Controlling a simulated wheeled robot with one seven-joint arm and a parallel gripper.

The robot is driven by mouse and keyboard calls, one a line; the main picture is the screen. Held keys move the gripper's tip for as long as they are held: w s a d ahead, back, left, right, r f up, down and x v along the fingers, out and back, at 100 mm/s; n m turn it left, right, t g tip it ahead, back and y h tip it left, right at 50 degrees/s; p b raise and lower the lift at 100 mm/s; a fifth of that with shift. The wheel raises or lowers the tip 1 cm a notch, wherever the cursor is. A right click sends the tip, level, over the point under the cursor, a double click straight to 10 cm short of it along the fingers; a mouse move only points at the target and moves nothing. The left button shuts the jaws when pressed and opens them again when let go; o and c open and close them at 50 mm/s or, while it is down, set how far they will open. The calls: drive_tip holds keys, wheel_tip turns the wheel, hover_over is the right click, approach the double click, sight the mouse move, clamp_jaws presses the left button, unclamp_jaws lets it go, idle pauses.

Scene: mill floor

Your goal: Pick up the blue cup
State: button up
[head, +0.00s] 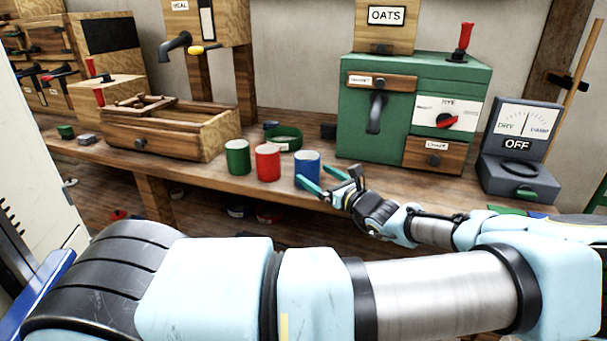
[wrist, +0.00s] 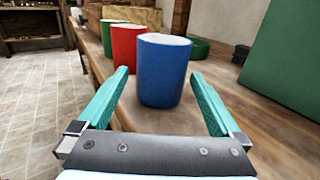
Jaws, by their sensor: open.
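The blue cup (head: 308,166) stands upright on the wooden bench near its front edge, at the right end of a row of cups. In the wrist view the blue cup (wrist: 163,72) is centred just ahead, with the two teal fingers to its left and right. My gripper (head: 316,188) is open and empty at the cup's near side. It also shows in the wrist view (wrist: 159,80). Whether a finger touches the cup I cannot tell.
A red cup (head: 268,162) and a green cup (head: 238,157) stand left of the blue one. A green ring-shaped item (head: 283,139) lies behind. A green machine (head: 412,112) and a grey meter box (head: 520,150) stand to the right. A wooden drawer box (head: 170,130) is left.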

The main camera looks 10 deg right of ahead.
sight(314, 174)
drive_tip(key=x, duration=0.3)
drive_tip(key=p+x, duration=0.1)
drive_tip(key=x, duration=0.1)
drive_tip(key=r+p+x, duration=0.1)
drive_tip(key=x, duration=0.1)
drive_tip(key=shift+w, duration=0.15)
drive_tip(key=shift+w+a+f, duration=0.1)
drive_tip(key=shift+w+a, duration=0.15)
drive_tip(key=shift+w, duration=0.3)
drive_tip(key=shift+c, duration=0.2)
drive_tip(key=c, duration=1.3)
